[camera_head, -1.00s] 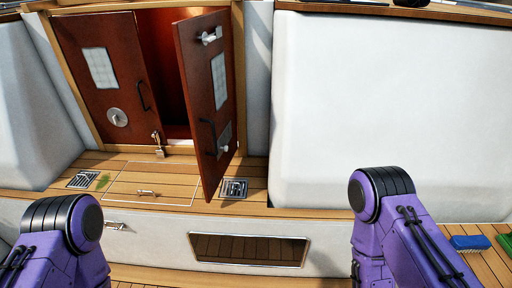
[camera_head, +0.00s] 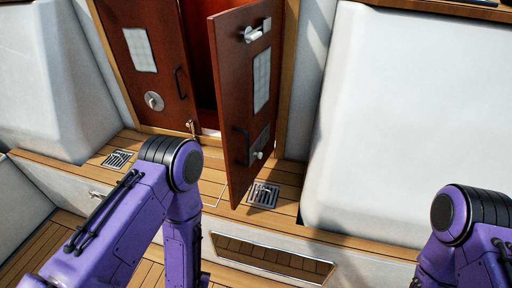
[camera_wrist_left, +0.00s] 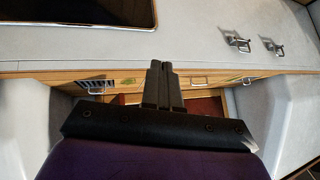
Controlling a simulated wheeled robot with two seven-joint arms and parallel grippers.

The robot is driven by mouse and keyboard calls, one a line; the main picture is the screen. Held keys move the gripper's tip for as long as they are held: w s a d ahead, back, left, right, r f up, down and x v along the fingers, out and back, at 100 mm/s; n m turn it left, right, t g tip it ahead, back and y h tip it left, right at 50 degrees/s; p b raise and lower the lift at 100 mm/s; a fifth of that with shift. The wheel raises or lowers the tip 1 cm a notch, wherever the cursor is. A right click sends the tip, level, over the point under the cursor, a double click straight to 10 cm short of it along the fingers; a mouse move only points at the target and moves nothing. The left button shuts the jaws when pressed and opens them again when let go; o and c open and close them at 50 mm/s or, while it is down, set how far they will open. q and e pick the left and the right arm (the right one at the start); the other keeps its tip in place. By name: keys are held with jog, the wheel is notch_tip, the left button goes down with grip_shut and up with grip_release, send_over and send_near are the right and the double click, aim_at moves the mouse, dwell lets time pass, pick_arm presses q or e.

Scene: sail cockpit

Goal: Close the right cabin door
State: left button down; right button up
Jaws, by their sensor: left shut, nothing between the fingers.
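The right cabin door (camera_head: 236,85) is a dark red-brown wooden panel with a pale window, a dark handle and a latch near its top. It stands swung open towards me, with a gap into the cabin beside it. The left cabin door (camera_head: 168,78) sits in the frame and looks closed. My left gripper (camera_wrist_left: 161,66) shows in the left wrist view with its fingers together and nothing between them.
A wooden step with a metal drain grate (camera_head: 263,195) lies below the open door. White side walls, the right one (camera_head: 410,130) large, flank the doorway.

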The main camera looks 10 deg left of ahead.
pick_arm(q)
jog(key=w+d+r+m+t+y+p, duration=0.1)
jog(key=w+d+r+m+t+p, duration=0.2)
jog(key=w+d+r+m, duration=0.45)
jog(key=w+d+r+m+t+y+p, duration=0.1)
jog(key=w+d+r+m+t+p, duration=0.3)
jog(key=r, duration=0.6)
jog(key=w+d+r+m+t+y+p, duration=0.1)
jog(key=w+d+r+m+t+p, duration=0.15)
jog(key=d+r, duration=0.55)
jog(key=s+a+x, duration=0.1)
jog(key=a+x, duration=0.2)
jog(key=x, duration=1)
pick_arm(e)
notch_tip(320, 180, up, 11)
jog(key=shift+s, duration=0.25)
pick_arm(q)
jog(key=shift+d, duration=0.1)
